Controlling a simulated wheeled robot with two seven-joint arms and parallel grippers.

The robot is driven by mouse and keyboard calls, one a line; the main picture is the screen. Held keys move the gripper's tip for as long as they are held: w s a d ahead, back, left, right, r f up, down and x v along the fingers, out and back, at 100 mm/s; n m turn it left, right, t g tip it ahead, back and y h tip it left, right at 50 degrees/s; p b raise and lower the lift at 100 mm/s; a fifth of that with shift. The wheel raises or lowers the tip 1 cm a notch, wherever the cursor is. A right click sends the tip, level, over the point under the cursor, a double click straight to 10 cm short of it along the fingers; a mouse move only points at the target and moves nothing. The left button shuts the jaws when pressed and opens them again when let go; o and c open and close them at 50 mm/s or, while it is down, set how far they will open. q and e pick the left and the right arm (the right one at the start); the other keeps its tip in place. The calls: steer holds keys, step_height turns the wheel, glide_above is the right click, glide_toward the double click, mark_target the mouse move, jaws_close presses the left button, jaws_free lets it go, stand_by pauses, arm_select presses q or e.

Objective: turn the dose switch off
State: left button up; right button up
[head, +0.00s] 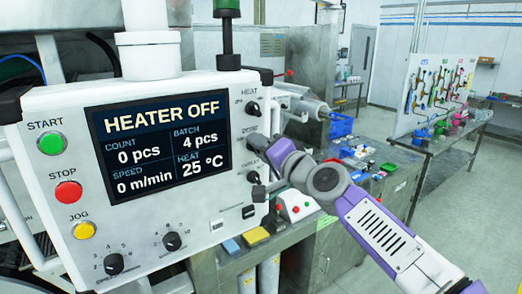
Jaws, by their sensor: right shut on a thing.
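A white control panel (205,235) stands at the left, with a display (160,145) reading HEATER OFF, 0 pcs, batch 4 pcs, 0 m/min and 25 °C. A column of dark switches runs down its right edge. The top one is the HEAT switch (253,109). Below it, my right gripper (258,144) reaches in from the right and is shut on a dark switch knob, mostly hidden by the fingers. The label there is too small and covered to read as the dose switch. Another dark switch (253,178) sits lower, close to my gripper. My left gripper is out of view.
Green START (51,144), red STOP (68,192) and yellow JOG (84,230) buttons line the panel's left, with numbered dials (172,241) along the bottom. A metal bench with small parts and a red-button box (297,206) stands behind my right arm. Open floor lies right.

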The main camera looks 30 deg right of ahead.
stand_by(0.5)
steer(key=o, duration=1)
steer(key=shift+o, duration=0.2)
steer(key=s+b, duration=0.1)
steer(key=s, duration=0.6)
steer(key=shift+s+d, duration=0.3)
